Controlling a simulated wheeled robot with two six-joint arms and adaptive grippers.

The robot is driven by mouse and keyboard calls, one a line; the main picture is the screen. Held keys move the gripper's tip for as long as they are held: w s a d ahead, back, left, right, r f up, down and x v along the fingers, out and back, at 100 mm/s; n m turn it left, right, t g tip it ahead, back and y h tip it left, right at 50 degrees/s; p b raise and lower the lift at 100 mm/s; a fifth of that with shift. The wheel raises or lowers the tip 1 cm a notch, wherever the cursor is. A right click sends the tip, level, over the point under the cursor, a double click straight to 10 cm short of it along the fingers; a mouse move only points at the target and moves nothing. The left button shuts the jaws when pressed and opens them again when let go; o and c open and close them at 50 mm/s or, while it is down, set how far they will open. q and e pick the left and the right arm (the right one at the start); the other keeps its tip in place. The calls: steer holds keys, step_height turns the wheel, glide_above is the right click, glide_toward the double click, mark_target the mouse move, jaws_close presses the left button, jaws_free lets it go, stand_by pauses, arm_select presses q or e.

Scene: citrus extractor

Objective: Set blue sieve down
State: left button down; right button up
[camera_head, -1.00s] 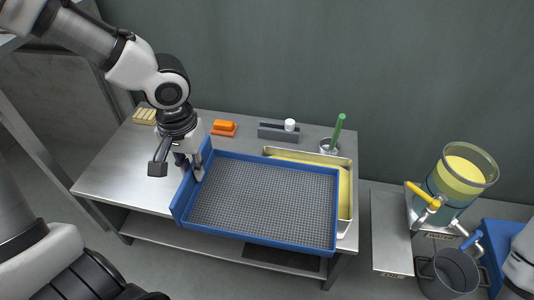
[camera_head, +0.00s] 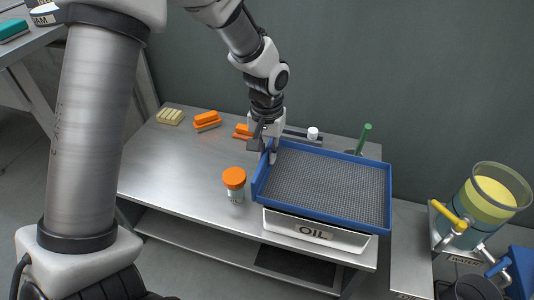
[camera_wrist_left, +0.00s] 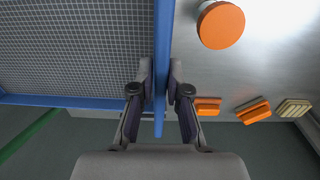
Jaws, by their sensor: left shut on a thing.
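The blue sieve (camera_head: 330,185), a shallow tray with a blue rim and grey mesh floor, is level over the white and steel container marked OIL (camera_head: 312,234). It covers most of that container's top; I cannot tell if it touches it. My left gripper (camera_head: 269,155) is shut on the sieve's raised left wall, near its back corner. In the left wrist view the blue wall (camera_wrist_left: 163,40) runs between the fingers (camera_wrist_left: 160,92), with the mesh to the left. My right gripper is not in view.
An orange-capped jar (camera_head: 234,184) stands just left of the sieve. Orange blocks (camera_head: 207,119), a cream block (camera_head: 170,116) and a green-handled tool (camera_head: 364,138) are along the back. The steel table (camera_head: 165,160) is clear at left. A yellow-filled dispenser (camera_head: 487,200) stands at right.

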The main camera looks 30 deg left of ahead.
arm_select(q)
steer(key=shift+f, duration=0.55)
steer(key=c, duration=1.2)
jaws_free()
steer(key=shift+o, duration=0.2)
step_height(320, 180, up, 13)
steer(key=p, duration=0.4)
steer(key=shift+s, duration=0.1)
